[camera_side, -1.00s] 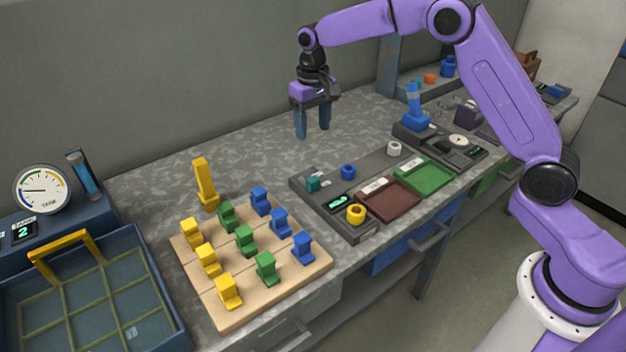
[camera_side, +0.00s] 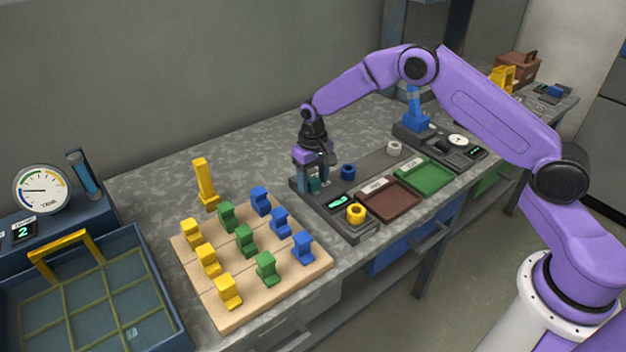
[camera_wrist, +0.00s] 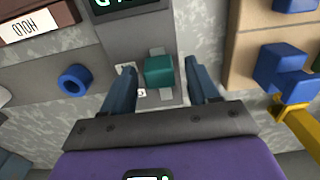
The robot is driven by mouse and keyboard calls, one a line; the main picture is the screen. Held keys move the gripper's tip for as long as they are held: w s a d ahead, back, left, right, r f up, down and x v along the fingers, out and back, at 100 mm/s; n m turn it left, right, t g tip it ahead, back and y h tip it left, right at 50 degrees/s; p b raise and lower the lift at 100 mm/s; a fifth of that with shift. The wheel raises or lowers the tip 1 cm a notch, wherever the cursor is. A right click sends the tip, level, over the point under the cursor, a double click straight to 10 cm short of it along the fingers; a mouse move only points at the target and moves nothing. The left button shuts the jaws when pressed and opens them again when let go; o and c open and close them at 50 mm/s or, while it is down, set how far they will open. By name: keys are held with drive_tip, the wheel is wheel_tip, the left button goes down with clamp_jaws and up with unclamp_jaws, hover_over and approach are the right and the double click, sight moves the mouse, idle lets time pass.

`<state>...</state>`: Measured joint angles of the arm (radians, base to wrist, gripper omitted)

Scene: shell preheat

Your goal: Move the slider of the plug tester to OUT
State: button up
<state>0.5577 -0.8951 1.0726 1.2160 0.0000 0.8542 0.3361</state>
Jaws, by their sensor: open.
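The plug tester (camera_side: 372,164) is a grey panel on the bench with a small lit display (camera_side: 341,200). Its teal slider (camera_side: 314,185) is at the panel's left end, partly hidden by my fingers in the side view. In the wrist view the teal slider (camera_wrist: 158,71) sits on a pale track, with small white labels beside it that I cannot read. My gripper (camera_wrist: 160,68) is open, pointing down, with one blue finger on each side of the slider. Gaps show between the fingers and the slider in the wrist view.
A wooden board (camera_side: 205,300) with several coloured blocks is to the left.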

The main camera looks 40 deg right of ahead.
drive_tip(key=shift+f, duration=0.45)
clamp_jaws()
drive_tip(key=shift+w+r, duration=0.1)
drive_tip(key=shift+w, duration=2.45)
unclamp_jaws()
wheel_tip(320, 180, up, 17)
drive_tip(key=shift+r, duration=0.2)
drive_tip(key=shift+s, duration=0.1)
